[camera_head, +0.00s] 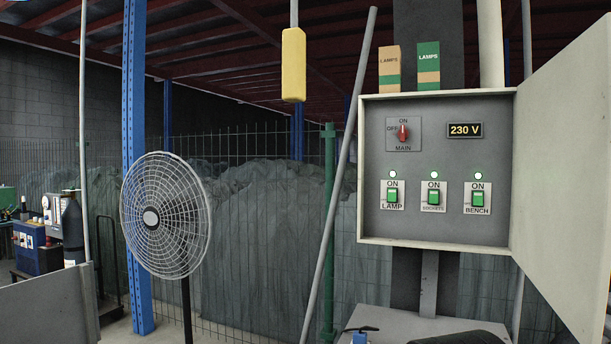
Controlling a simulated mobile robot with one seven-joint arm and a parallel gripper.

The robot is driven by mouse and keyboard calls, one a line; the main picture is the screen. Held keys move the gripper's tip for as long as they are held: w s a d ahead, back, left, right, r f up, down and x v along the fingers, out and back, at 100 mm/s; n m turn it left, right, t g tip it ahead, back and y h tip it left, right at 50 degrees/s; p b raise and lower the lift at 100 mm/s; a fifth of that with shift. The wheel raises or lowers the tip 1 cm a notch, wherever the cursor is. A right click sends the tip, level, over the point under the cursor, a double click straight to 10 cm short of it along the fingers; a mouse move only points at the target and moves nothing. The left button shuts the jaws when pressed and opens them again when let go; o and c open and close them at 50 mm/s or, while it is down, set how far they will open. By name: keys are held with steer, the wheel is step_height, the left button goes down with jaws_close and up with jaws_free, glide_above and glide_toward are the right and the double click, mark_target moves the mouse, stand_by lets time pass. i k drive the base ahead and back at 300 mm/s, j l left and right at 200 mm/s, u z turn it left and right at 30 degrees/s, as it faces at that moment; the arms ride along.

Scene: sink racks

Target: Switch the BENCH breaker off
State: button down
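The BENCH breaker (478,199) is a green switch on a white plate at the lower right of the open grey panel box (437,240). ON is printed above the switch and BENCH below it. A lit green lamp (478,175) sits above its plate. My gripper is not in view.
The box door (567,170) stands open on the right. Two LAMPS cartons (428,68) (389,70) stand on top of the box. A slanted grey pole (341,170) is left of it, and a fan (165,215) further left. A yellow block (293,65) hangs overhead.

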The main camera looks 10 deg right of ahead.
mark_target(477, 196)
steer(key=z, duration=1.15)
